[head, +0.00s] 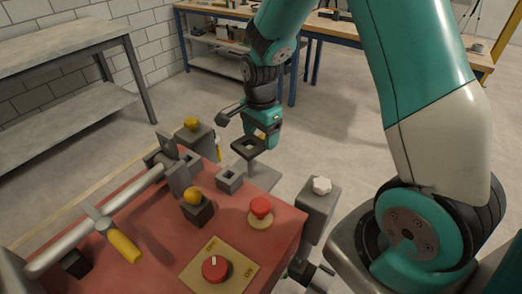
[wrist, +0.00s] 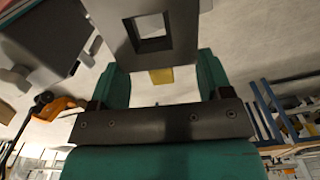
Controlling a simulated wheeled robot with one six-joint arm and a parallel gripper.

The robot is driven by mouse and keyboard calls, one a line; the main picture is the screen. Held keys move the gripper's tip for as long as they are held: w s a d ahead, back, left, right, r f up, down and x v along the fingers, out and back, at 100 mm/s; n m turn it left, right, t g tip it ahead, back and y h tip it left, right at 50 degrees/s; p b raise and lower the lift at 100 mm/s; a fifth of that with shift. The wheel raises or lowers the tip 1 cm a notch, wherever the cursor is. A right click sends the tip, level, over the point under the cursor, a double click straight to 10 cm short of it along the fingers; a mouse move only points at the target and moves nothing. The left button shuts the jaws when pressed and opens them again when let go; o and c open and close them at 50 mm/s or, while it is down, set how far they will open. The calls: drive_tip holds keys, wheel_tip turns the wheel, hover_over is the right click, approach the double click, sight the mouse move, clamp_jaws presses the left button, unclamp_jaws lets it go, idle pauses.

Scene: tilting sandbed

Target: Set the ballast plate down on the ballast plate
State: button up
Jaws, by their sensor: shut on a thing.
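A dark ballast plate with a square hole (head: 259,149) is held by my gripper (head: 267,137), in the air beyond the far edge of the red bench. In the wrist view, the plate (wrist: 186,30) fills the top middle, by the teal fingers of my gripper (wrist: 160,75). A grey square block with a square hole (head: 230,181), possibly the other ballast plate, sits on the red top, left of and nearer than the held plate. Another grey holed piece (head: 192,160) stands farther left. I cannot tell which is the target.
The red bench top (head: 150,235) carries a grey bar with a yellow grip (head: 124,247), yellow knobs (head: 192,196), a red button (head: 261,207) and a red rotary switch (head: 215,268). A white knob (head: 321,185) stands at its right.

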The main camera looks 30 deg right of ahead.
wheel_tip(320, 180, up, 10)
wheel_tip(320, 180, up, 8)
drive_tip(key=p, duration=0.8)
hover_over(260, 137)
drive_tip(key=shift+s, duration=0.1)
idle(0.5)
drive_tip(key=shift+f, duration=0.1)
